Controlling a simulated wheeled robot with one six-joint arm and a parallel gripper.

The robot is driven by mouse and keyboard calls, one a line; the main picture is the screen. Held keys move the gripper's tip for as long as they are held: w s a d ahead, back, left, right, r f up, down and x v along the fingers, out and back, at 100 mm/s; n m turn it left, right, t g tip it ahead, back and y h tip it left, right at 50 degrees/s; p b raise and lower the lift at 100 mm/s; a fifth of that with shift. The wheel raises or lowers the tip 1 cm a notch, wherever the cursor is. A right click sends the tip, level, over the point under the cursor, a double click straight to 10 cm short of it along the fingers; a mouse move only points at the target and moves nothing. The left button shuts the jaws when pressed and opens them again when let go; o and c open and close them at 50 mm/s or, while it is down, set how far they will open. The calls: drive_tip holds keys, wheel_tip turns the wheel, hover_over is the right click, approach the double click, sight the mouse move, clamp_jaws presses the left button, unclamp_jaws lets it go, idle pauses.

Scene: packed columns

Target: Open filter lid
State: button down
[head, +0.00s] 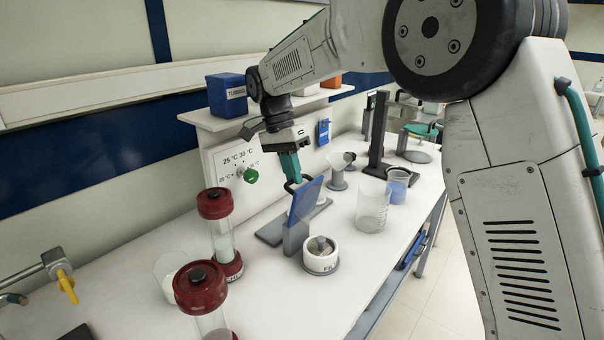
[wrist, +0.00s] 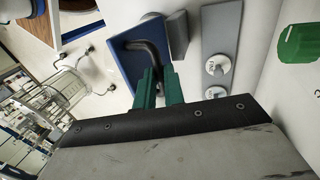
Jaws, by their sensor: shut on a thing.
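A blue flat lid (head: 307,200) with a black curved handle stands steeply tilted above a long grey base (head: 268,235) on the white bench. The lid also shows in the wrist view (wrist: 128,62), with its black handle (wrist: 150,46) running down between the green fingers. My gripper (head: 291,180) is shut on this handle, and its fingers also show in the wrist view (wrist: 160,78). A grey block (head: 295,236) stands in front of the lid's lower edge. The lid's hinge and far side are hidden.
A white round pot (head: 321,259) with a grey knob stands just in front. Red-capped cylinders (head: 222,230) stand at left. A clear beaker (head: 373,208) and blue beaker (head: 398,186) stand at right. A green dial (head: 251,175) is on the panel behind.

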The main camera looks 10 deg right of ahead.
drive_tip(key=shift+w+a+f, duration=0.45)
drive_tip(key=shift+f, duration=0.1)
drive_tip(key=c, duration=1.5)
unclamp_jaws()
drive_tip(key=shift+w, duration=0.1)
drive_tip(key=shift+c, duration=0.2)
drive_tip(key=shift+o, duration=0.3)
drive_tip(key=shift+r, duration=0.1)
drive_tip(key=shift+r, duration=0.15)
drive_tip(key=s+d+r, duration=0.2)
drive_tip(key=s, duration=0.5)
drive_tip(key=s+d+r, duration=0.2)
drive_tip(key=s, duration=0.6)
drive_tip(key=shift+s+r, duration=0.25)
drive_tip(key=shift+r, duration=0.1)
